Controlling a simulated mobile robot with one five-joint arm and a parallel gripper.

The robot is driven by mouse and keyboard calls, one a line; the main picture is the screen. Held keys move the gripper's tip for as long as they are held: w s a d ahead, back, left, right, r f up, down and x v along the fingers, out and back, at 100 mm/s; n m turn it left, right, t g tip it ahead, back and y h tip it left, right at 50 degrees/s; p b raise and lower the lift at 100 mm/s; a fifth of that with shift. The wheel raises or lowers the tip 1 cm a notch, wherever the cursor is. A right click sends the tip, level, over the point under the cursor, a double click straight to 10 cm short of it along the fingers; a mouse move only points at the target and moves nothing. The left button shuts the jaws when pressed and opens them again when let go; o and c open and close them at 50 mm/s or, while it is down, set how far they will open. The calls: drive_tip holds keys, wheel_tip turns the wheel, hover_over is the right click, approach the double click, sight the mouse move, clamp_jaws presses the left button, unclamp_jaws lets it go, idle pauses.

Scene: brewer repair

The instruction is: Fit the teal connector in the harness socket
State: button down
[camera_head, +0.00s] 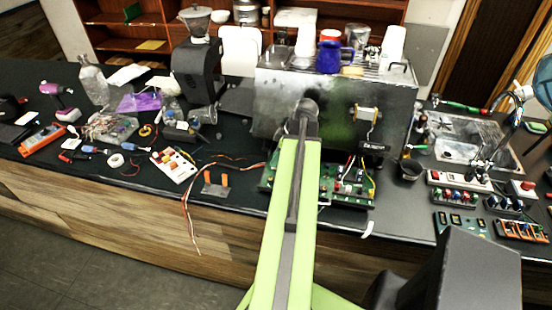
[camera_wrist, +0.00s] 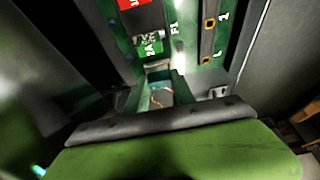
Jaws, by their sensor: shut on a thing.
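My gripper (camera_wrist: 160,104) shows in the wrist view as a green body with a dark front edge, close over a circuit board (camera_wrist: 208,62). It is shut on a teal piece (camera_wrist: 178,86), apparently the teal connector, of which only a small part shows. A reddish wire shows beside it. I cannot tell whether the connector touches or sits in a socket, and I cannot pick out the harness socket. In the head view my arm covers the gripper. The green board (camera_head: 345,188) lies in front of the brewer (camera_head: 335,108), with loose wires on it.
Left on the dark counter are a white block with coloured parts (camera_head: 174,165), orange-handled clips (camera_head: 215,184) and trailing wires (camera_head: 190,220). A dark cup (camera_head: 410,170) and switch panels (camera_head: 460,181) stand right of the board. A blue mug (camera_head: 329,57) stands on the brewer.

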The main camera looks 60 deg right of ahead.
drive_tip(key=shift+f, duration=0.25)
idle(0.8)
drive_tip(key=c, duration=1)
unclamp_jaws()
drive_tip(key=p+v, duration=1.5)
drive_tip(key=v, duration=0.2)
drive_tip(key=shift+r+p, duration=0.25)
drive_tip(key=shift+p, duration=0.05)
